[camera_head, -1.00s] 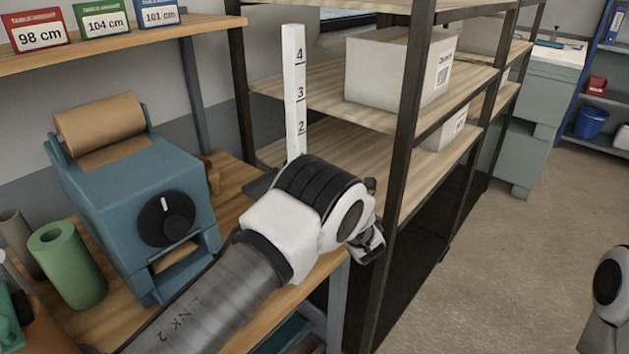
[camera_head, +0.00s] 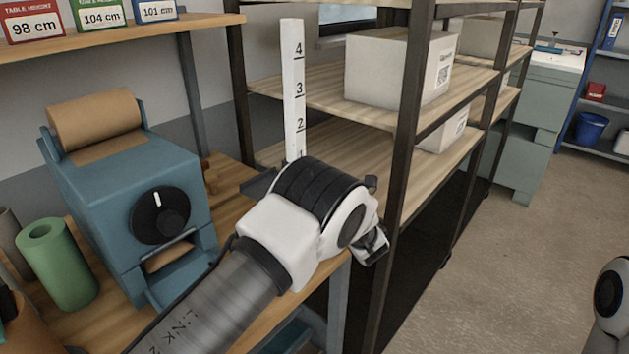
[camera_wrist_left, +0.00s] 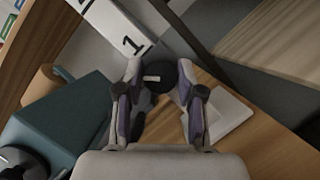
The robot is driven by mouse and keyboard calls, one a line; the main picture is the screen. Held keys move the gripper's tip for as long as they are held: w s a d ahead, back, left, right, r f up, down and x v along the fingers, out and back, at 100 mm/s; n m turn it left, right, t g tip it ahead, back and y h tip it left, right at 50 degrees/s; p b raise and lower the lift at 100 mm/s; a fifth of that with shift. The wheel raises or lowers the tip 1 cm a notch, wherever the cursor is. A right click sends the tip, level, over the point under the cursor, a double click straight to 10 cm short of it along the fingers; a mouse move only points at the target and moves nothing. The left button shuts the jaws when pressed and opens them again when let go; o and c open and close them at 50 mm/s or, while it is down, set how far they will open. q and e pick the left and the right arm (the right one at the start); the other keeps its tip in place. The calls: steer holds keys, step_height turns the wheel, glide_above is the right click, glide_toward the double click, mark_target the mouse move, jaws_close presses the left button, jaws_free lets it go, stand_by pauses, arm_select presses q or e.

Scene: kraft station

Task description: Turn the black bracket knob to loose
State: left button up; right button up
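The black bracket knob (camera_wrist_left: 158,80) shows in the left wrist view as a dark round piece with a short white mark, near the foot of the white numbered post (camera_wrist_left: 125,35). My left gripper (camera_wrist_left: 159,72) is open, with one fingertip on each side of the knob. I cannot tell whether the fingertips touch it. In the head view the post (camera_head: 292,90) stands upright behind my left wrist, which hides the knob and the fingers. My right gripper is out of view; only part of my right arm shows at the lower right edge.
A blue-teal machine (camera_head: 125,195) with a paper roll and a black dial (camera_head: 160,214) stands left of my arm. A green roll (camera_head: 58,264) is beside it. A dark shelf upright (camera_head: 401,140) is close right of my wrist. A white box (camera_head: 395,68) sits on the shelf.

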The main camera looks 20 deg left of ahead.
arm_select(q)
steer(key=shift+o, duration=1.3)
